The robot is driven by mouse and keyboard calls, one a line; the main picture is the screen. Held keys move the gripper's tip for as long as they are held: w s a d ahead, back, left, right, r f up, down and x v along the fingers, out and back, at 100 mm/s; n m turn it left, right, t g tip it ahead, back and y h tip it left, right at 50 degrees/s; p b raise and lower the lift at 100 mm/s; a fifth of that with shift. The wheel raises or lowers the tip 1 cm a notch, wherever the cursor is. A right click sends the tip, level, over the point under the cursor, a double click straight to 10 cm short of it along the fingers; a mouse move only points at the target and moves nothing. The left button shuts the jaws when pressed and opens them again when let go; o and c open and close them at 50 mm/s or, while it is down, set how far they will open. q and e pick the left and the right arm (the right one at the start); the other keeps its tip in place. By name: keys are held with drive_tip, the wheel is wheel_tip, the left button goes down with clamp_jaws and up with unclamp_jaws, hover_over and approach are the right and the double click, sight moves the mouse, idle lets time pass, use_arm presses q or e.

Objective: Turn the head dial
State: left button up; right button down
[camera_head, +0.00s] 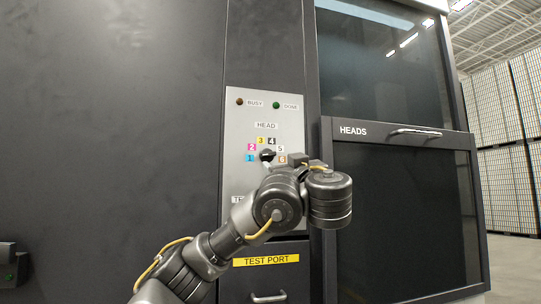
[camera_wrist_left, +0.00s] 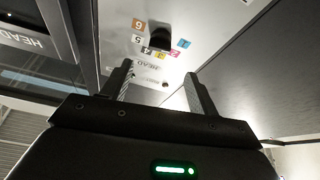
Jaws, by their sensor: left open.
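The head dial (camera_head: 267,155) is a dark round knob on the light grey control panel (camera_head: 290,125), under a HEAD label. Coloured number tags 1 to 6 fan around it. In the left wrist view the dial (camera_wrist_left: 157,38) shows upside down, just beyond the fingertips. My left gripper (camera_wrist_left: 158,72) is open, its two fingers apart with nothing visible between them. In the head view my left gripper (camera_head: 298,160) is at the dial's right, largely hidden by my wrist. I cannot tell which number the dial points to. My right gripper is not in view.
Above the dial are the BUSY lamp (camera_head: 239,102) and the green DONE lamp (camera_head: 276,105). A TEST PORT drawer (camera_head: 268,278) with a handle is below. The HEADS door (camera_head: 400,220) stands to the right. My left arm covers the panel's lower part.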

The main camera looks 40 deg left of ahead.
sight(270, 156)
use_arm(q)
drive_tip(key=p+x, duration=0.6)
drive_tip(key=x, duration=0.3)
drive_tip(key=shift+r, duration=0.15)
drive_tip(key=shift+w+a+p, duration=0.3)
drive_tip(key=shift+w+a, duration=0.05)
drive_tip(key=shift+a, duration=0.1)
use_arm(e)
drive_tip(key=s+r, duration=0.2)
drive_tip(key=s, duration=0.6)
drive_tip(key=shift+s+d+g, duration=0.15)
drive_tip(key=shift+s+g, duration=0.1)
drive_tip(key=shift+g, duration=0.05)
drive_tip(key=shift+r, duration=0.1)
use_arm(q)
drive_tip(key=c, duration=1)
